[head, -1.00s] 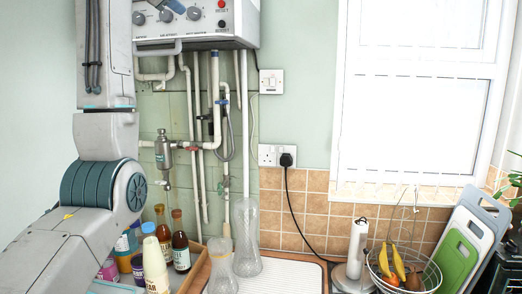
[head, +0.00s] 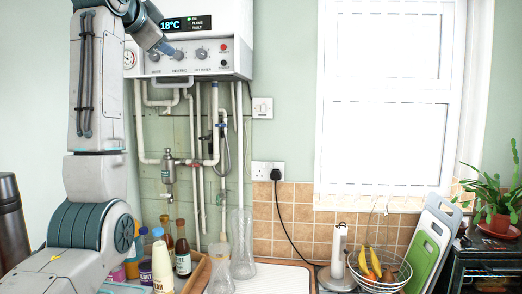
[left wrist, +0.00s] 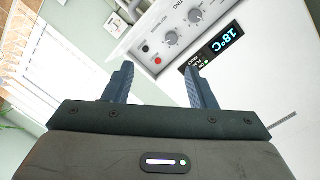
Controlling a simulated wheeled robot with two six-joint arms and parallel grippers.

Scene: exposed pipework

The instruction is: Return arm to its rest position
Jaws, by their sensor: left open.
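My left arm (head: 96,90) rises from the lower left of the head view and bends over at the top. My left gripper (head: 164,45) points down to the right in front of the white boiler's (head: 238,30) control panel. In the left wrist view the two dark blue fingers of my left gripper (left wrist: 158,68) stand apart with nothing between them. The boiler's knobs (left wrist: 171,38) and its 18°C display (left wrist: 222,42) lie beyond the fingertips. Whether the fingers touch the panel cannot be told. My right gripper is not in view.
Pipes (head: 192,165) run down below the boiler. Bottles (head: 182,250) stand in a wooden tray by my arm, beside glass vases (head: 242,245). A fruit basket (head: 380,270), chopping boards (head: 433,240) and a potted cactus (head: 497,195) are on the right.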

